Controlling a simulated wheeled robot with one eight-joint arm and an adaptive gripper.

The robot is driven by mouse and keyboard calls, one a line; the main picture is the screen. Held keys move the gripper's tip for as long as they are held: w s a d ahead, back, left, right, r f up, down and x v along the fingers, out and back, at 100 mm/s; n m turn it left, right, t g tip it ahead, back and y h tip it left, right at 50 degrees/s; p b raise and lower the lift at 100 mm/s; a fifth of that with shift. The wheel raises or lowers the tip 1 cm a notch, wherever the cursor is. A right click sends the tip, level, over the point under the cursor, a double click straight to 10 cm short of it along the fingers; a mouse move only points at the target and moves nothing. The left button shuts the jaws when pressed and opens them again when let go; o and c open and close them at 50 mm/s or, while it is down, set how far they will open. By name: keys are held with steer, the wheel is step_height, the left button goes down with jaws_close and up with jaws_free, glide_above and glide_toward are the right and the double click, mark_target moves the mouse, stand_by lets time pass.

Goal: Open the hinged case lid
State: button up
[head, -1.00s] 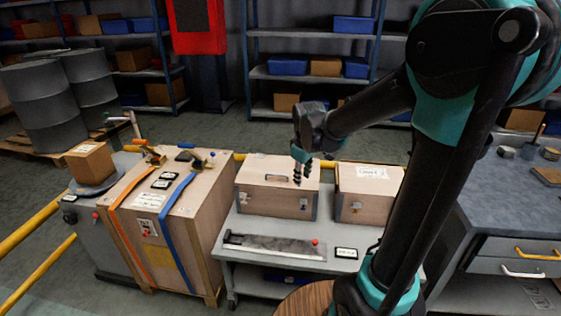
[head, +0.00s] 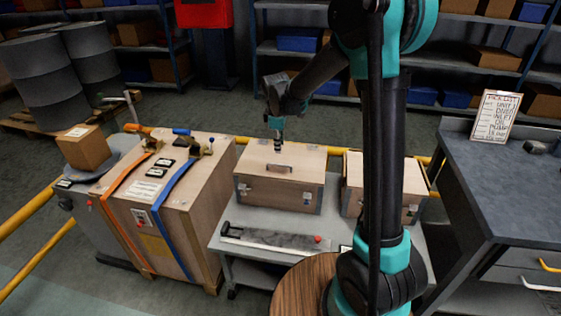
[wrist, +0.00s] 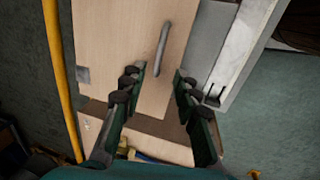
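A pale wooden case (head: 272,192) with metal corners stands on a grey bench (head: 250,262) in the head view. Its lid (head: 305,160) is shut and has a handle (head: 279,168) on top. Latches show on its front. My gripper (head: 278,147) points down over the lid, behind the handle in the head view. Whether it touches the lid cannot be told. In the wrist view my gripper (wrist: 159,85) has its two fingers spread, with nothing held between them. The lid (wrist: 115,50) fills the middle there, with the handle (wrist: 162,48) beyond the fingertips.
A second wooden case (head: 352,180) stands to the right, partly hidden by my arm. A metal bar with a red knob (head: 318,239) lies in front of the case. A strapped crate (head: 180,195) stands left. A dark workbench (head: 500,180) is at right. A yellow rail (head: 237,140) runs behind.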

mark_target(280, 165)
steer(key=f, duration=0.3)
steer(key=w+f, duration=0.1)
steer(key=f, duration=0.2)
steer(key=w+f, duration=0.1)
steer(key=f, duration=0.3)
steer(key=shift+d, duration=0.2)
jaws_close()
steer(key=shift+r, duration=0.1)
